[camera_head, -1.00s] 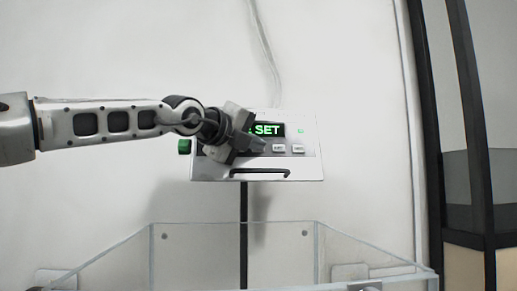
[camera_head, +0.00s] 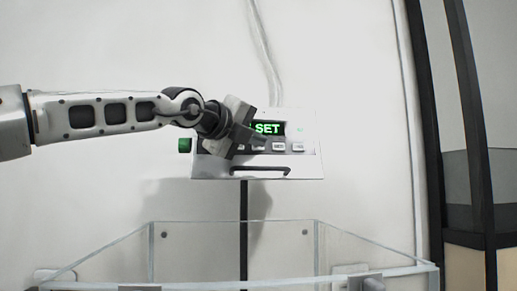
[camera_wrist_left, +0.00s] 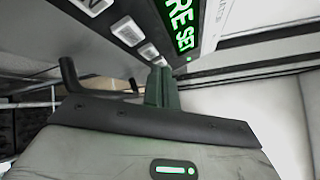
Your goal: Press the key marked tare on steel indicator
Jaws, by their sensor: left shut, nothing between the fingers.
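The steel indicator (camera_head: 305,166) is a pale box on the wall, with a dark display (camera_head: 268,129) lit green and a row of small white keys below it. In the head view the visible display text is "SET"; the left part is covered by my gripper. My left gripper (camera_head: 254,139) is shut and empty in front of the left part of the key row, covering some keys. In the left wrist view its shut fingertips (camera_wrist_left: 162,84) are close to the keys (camera_wrist_left: 128,31), and the display (camera_wrist_left: 183,22) ends in "RE SET". Key markings are too small or cut off to read, and contact is unclear.
A green knob (camera_head: 184,146) is on the indicator's left side. A clear-walled box (camera_head: 235,235) stands below, before a black post (camera_head: 243,200). A cable (camera_head: 264,50) runs up the wall. A dark-framed cabinet (camera_head: 470,120) stands right. A grey piece at the bottom edge is unclear.

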